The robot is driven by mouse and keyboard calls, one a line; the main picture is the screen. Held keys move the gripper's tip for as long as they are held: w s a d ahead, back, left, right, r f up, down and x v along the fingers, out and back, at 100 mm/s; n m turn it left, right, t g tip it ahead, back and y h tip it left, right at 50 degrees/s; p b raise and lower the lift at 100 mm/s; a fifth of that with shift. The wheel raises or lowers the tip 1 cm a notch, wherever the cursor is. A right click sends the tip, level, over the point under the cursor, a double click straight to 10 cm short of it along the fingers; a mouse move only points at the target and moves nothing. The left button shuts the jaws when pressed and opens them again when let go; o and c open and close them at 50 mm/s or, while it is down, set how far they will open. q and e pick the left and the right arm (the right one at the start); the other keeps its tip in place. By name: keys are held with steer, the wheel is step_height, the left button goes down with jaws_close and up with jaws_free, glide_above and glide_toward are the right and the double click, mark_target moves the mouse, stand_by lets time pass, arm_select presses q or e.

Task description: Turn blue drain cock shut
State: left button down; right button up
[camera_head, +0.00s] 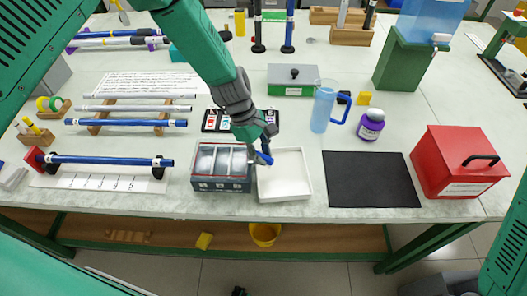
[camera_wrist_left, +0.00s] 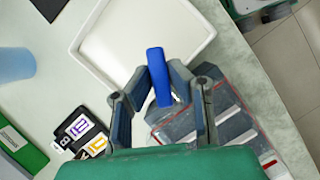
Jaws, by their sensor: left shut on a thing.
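A blue lever-like piece, which looks like the blue drain cock's handle (camera_head: 265,156), shows at the tip of my left gripper (camera_head: 258,157), between the compartment box and the white tray. In the left wrist view the blue handle (camera_wrist_left: 156,70) stands between the two fingers of my left gripper (camera_wrist_left: 159,72), which are shut on it. Its lower end and whatever it is mounted on are hidden, so I cannot tell how far it is turned. My right gripper is not in view.
The white tray (camera_head: 303,190) and dark compartment box (camera_head: 221,185) stand close beneath the gripper. A blue jug (camera_head: 323,108), purple-labelled bottle (camera_head: 371,124), black mat (camera_head: 371,180) and red box (camera_head: 460,163) are to the right. Blue rods (camera_head: 108,161) lie on racks at left.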

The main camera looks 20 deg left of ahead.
arm_select(q)
steer(key=m+g, duration=0.1)
steer(key=m, duration=0.1)
steer(key=shift+m, duration=0.4)
steer(key=m+g+y, duration=0.1)
steer(key=m, duration=0.2)
steer(key=shift+s+a+m+b, duration=0.1)
steer(key=shift+s+m+b, duration=0.05)
steer(key=shift+m+b, duration=0.15)
steer(key=shift+s+a+m+g+y+b, duration=0.1)
steer(key=shift+m+g+y+b, duration=0.3)
steer(key=shift+m, duration=1.05)
steer(key=shift+s+a+m+g+y+b, duration=0.15)
steer(key=shift+m+y, duration=0.45)
steer(key=shift+m, duration=0.85)
steer(key=shift+w, duration=0.1)
steer(key=c, duration=1.5)
jaws_free()
steer(key=shift+c, duration=0.2)
steer(key=shift+d, duration=0.1)
